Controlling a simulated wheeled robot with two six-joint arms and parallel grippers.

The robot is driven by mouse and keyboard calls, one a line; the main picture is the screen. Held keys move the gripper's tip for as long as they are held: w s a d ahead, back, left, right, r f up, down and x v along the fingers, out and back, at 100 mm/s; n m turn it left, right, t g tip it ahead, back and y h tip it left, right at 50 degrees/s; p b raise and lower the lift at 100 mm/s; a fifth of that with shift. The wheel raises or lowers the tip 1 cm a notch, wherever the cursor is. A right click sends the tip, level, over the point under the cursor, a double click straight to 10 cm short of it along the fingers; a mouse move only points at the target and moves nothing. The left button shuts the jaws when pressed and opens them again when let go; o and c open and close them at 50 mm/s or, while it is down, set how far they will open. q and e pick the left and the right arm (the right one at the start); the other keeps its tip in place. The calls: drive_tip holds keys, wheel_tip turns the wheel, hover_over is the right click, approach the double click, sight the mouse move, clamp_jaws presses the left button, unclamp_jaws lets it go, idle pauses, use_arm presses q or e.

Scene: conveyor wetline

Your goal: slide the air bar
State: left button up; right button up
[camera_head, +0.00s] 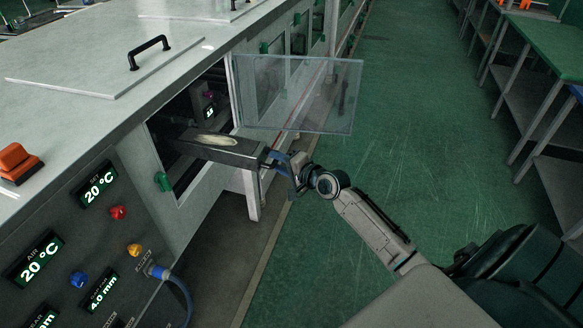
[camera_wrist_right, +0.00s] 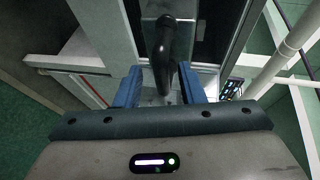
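The air bar (camera_head: 222,150) is a long grey metal box that sticks out of an opening in the side of the white machine. Its outer end shows in the right wrist view (camera_wrist_right: 185,10) with a curved black handle (camera_wrist_right: 165,50). My right gripper (camera_head: 278,167) is at this outer end. In the right wrist view its two blue fingers (camera_wrist_right: 160,88) stand apart on either side of the handle, with gaps visible, so it looks open around it. The bar's inner end is hidden inside the machine. My left gripper is not in view.
A clear door panel (camera_head: 300,92) stands open beside the opening, just beyond the bar and my right arm. A control panel (camera_head: 85,250) with displays and coloured knobs is at the lower left. Green floor (camera_head: 400,130) is free to the right, up to green-topped tables (camera_head: 548,45).

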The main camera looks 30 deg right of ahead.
drive_tip(key=v, duration=1)
drive_tip(key=shift+p, duration=0.35)
drive_tip(key=shift+d+f, duration=0.1)
drive_tip(key=s+d+f+n+g+h+b, duration=0.1)
drive_tip(key=s+d+f+n+g+h, duration=0.2)
drive_tip(key=f, duration=0.9)
drive_tip(key=s+d+f+g+b, duration=0.15)
drive_tip(key=s+f, duration=0.35)
drive_tip(key=f, duration=0.7)
drive_tip(key=s+d+f+n+g+h, duration=0.1)
drive_tip(key=s+d+f+n+h, duration=0.15)
drive_tip(key=f, duration=1.05)
drive_tip(key=s+a+f+n+g+b, duration=0.1)
drive_tip(key=s+a+f+n+g, duration=0.1)
drive_tip(key=s+f, duration=0.7)
drive_tip(key=s+a+f+n+g+b, duration=0.1)
drive_tip(key=s+a+f+n+g, duration=0.15)
drive_tip(key=s+f, duration=0.65)
drive_tip(key=s+a+f+n+g, duration=0.1)
drive_tip(key=s+a+f, duration=0.2)
drive_tip(key=s, duration=0.3)
drive_tip(key=s+a+f+n+g, duration=0.1)
drive_tip(key=s+a+f+n, duration=0.1)
drive_tip(key=s, duration=0.4)
drive_tip(key=s+a+f+n+g+b, duration=0.1)
drive_tip(key=s+a+f, duration=0.3)
drive_tip(key=s, duration=0.3)
drive_tip(key=shift+a+f+n+g+y, duration=0.3)
drive_tip(key=shift+a+f+g+y, duration=0.1)
drive_tip(key=shift+a, duration=0.25)
